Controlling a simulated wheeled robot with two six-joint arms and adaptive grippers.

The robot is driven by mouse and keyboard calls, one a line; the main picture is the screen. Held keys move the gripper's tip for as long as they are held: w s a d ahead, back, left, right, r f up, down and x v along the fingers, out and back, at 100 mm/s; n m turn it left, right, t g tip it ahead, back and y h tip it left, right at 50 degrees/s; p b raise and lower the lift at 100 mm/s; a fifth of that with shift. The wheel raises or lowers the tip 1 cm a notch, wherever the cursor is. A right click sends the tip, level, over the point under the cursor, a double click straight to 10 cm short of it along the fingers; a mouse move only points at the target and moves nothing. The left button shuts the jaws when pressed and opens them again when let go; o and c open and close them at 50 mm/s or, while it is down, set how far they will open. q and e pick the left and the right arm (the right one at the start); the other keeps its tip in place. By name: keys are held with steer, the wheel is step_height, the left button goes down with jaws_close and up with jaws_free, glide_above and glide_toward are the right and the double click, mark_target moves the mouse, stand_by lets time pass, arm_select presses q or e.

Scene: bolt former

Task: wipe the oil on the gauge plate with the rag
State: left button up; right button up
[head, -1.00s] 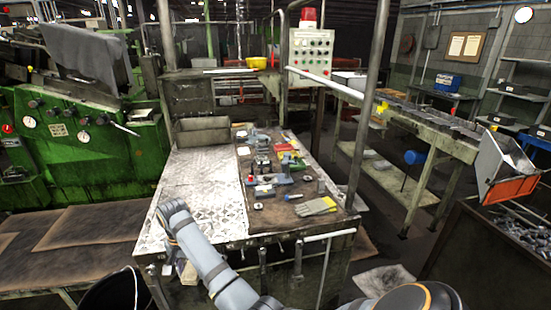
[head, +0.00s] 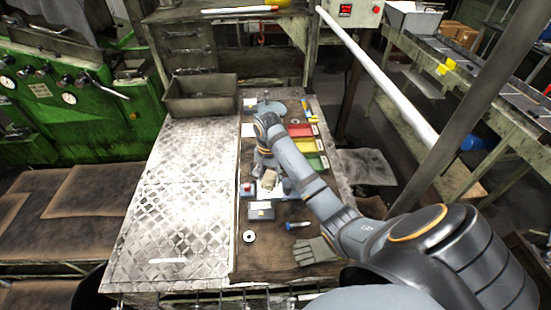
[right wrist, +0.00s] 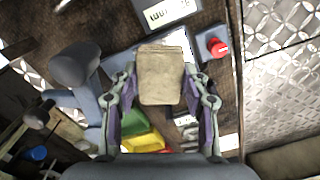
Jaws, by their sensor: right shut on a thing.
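My right gripper (head: 270,176) is over the tool board on the table, its arm reaching in from the right. In the right wrist view its fingers are shut on a beige folded rag (right wrist: 161,78). The rag also shows as a small pale patch below the gripper in the head view. A blue-grey plate with a bright top (right wrist: 118,62), which looks like the gauge plate, lies under and beside the rag. The rag and fingers hide part of it. I cannot make out oil, or whether the rag touches the plate. My left gripper is out of view.
A red-button block (right wrist: 216,46) and a grey box with a display (right wrist: 170,12) stand close by. A grey glove (head: 315,251) and a blue-handled tool (head: 298,225) lie nearer the front. A metal bin (head: 201,97) stands behind. The patterned metal sheet (head: 180,190) at left is mostly clear.

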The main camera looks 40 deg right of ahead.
mark_target(268, 199)
steer(key=shift+s+a+r, duration=0.15)
steer(key=shift+a, duration=0.1)
steer(key=shift+s+a+f, duration=0.4)
steer(key=shift+a+f, duration=0.25)
steer(key=shift+f, duration=0.05)
steer(key=f, duration=0.2)
steer(key=d+f, duration=0.1)
steer(key=f, duration=0.1)
steer(key=shift+w, duration=0.3)
steer(key=shift+a, duration=0.15)
steer(key=shift+s+a+f, duration=0.1)
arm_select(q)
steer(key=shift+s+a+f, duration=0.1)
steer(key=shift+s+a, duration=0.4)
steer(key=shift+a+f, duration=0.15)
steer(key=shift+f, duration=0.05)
arm_select(e)
steer(key=shift+f, duration=0.65)
